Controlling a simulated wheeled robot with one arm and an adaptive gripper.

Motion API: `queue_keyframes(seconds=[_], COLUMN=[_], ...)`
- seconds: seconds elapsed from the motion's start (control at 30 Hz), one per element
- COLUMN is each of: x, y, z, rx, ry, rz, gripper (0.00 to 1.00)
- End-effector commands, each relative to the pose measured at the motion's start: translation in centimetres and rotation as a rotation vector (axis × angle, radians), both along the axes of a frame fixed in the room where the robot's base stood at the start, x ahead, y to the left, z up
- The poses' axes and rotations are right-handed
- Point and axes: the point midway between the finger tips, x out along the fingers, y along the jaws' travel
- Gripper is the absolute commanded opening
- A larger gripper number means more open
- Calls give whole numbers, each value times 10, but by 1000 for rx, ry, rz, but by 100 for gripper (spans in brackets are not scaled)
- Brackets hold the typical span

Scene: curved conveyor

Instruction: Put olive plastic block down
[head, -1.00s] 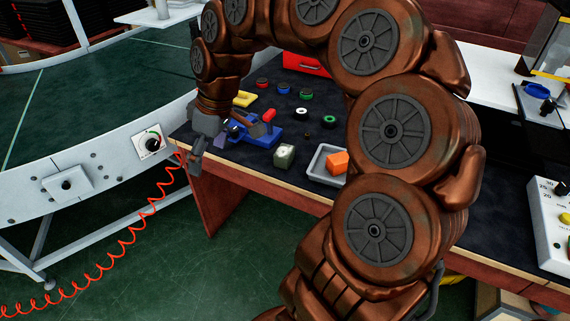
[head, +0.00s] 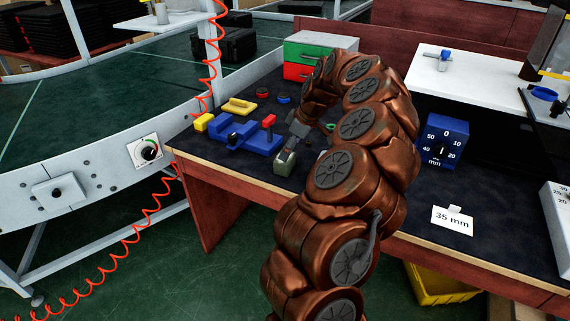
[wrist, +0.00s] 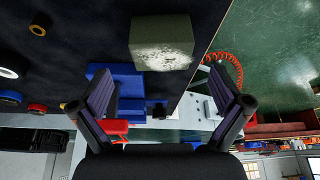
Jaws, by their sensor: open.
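The olive plastic block (head: 285,163) sits on the dark tabletop near its front edge, right of the blue vise. In the wrist view the block (wrist: 162,42) shows whole, with a pale speckled face, just beyond and between the spread fingers. My gripper (head: 292,143) is at the block in the head view, where its fingertips are hard to make out. In the wrist view my gripper (wrist: 163,82) is open, with nothing between its fingers. I cannot tell from these views whether a finger touches the block.
The blue vise (head: 257,142) with a yellow block (head: 203,122) beside it stands left. A yellow handle piece (head: 238,105) and small rings lie behind. A blue dial box (head: 442,140) and a "35 mm" card (head: 453,219) stand right. My arm hides the table's middle.

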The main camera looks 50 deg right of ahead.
Motion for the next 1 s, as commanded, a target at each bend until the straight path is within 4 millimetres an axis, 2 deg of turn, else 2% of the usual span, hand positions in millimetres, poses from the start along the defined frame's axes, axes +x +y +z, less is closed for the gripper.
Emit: queue_keyframes(seconds=[0.17, 0.5, 0.73, 1.0], x=[3, 14, 15, 15], y=[2, 9, 9, 9], z=[-10, -51, -53, -52], rx=[1, 2, 1, 1], ry=[-1, 2, -1, -1], rz=[-1, 0, -1, -1], gripper=[100, 100, 100, 73])
